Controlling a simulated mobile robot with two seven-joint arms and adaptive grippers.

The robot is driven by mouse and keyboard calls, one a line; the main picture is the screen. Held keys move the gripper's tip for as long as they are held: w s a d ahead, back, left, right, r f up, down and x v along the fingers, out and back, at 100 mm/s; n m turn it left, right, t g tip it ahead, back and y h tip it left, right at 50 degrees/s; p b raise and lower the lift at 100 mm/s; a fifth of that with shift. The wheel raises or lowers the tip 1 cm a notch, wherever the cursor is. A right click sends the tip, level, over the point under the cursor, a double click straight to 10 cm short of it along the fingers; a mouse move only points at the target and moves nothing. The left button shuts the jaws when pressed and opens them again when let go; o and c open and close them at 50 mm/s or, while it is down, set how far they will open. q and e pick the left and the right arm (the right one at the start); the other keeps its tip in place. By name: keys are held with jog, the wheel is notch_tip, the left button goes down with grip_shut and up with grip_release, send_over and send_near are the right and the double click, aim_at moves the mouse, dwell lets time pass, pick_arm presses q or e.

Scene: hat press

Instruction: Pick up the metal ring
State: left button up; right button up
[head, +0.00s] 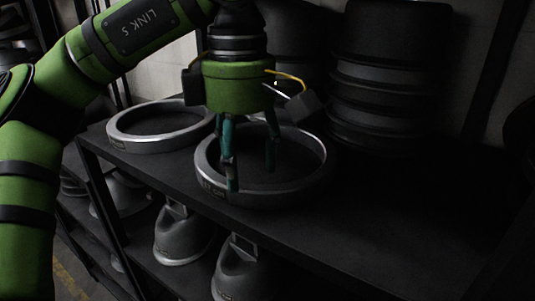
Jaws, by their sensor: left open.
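Two metal rings lie flat on a dark shelf (400,205). The nearer ring (318,183) is silver with a small label on its front rim. The other ring (118,138) lies to its left and a little farther back. My left gripper (245,180) points down over the nearer ring, its teal fingers apart. One finger overlaps the ring's front rim in the picture, and another appears over the ring's inside. I cannot tell whether any finger touches the ring. The gripper holds nothing visible. My right gripper is not in view.
Stacks of dark round forms (385,75) stand at the back of the shelf, close behind the nearer ring. Metal hat moulds (180,238) stand on the shelf below. The shelf top to the right of the nearer ring looks clear but dark.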

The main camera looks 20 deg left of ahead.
aim_at(246, 184)
pick_arm(q)
jog(key=f, duration=0.3)
jog(key=shift+w+a+f, duration=0.15)
jog(key=shift+w+f, duration=0.15)
jog(key=shift+f, duration=0.05)
jog(key=shift+w+f, duration=0.15)
jog(key=shift+f, duration=0.35)
jog(key=shift+c, duration=0.4)
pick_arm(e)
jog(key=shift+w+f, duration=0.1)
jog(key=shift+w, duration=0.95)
pick_arm(q)
grip_shut()
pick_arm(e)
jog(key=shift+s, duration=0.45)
